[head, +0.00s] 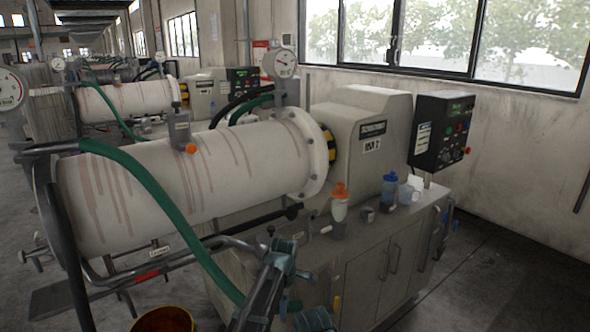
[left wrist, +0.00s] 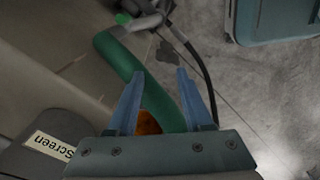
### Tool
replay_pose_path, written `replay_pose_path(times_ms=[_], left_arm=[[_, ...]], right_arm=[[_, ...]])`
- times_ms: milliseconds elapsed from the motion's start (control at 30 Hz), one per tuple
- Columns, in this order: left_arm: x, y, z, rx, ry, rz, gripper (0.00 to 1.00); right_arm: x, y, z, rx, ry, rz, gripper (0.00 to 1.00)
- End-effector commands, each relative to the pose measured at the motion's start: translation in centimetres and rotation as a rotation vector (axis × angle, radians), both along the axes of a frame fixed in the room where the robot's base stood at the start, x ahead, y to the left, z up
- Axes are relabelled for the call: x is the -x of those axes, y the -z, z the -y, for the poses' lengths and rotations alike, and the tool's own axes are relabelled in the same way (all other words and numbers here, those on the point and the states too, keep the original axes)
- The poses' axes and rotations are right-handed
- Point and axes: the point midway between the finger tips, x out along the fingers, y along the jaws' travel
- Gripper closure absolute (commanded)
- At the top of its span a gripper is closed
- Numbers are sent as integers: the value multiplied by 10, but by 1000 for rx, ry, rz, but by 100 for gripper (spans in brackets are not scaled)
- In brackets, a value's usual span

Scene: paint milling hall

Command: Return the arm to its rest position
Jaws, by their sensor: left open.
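My left gripper (head: 281,257) is in the lower middle of the head view, in front of the mill's cabinet. In the left wrist view its two blue fingers (left wrist: 160,74) are spread apart, with nothing held between them. Beyond the fingers are a green hose (left wrist: 129,62) and a bit of orange (left wrist: 149,123), apparently well below.
A white, paint-streaked mill drum (head: 235,165) with a green hose (head: 165,205) fills the left. Bottles, including an orange-capped one (head: 340,208), stand on the cabinet (head: 375,270). An orange-rimmed bucket (head: 163,318) is at the bottom. Floor at right (head: 510,285) is clear.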

Motion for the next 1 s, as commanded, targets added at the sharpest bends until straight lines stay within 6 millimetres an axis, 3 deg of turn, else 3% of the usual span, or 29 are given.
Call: replay_pose_path(times_ms=[33, 200, 400, 900, 1000], left_arm=[[23, 0, -18, -1, 100, 3, 49], [70, 0, -62, -7, 493, 12, 49], [118, 0, -101, -23, 907, 23, 49], [188, 0, -142, -59, 1476, 34, 49], [191, -17, -118, -55, 1532, 7, 49]], right_arm=[[0, 0, 0, 0, 0, 0, 100], [0, 0, 0, 0, 0, 0, 100], [0, 0, 0, 0, 0, 0, 100], [0, 0, 0, 0, 0, 0, 100], [0, -16, 0, 0, 0, 0, 100]])
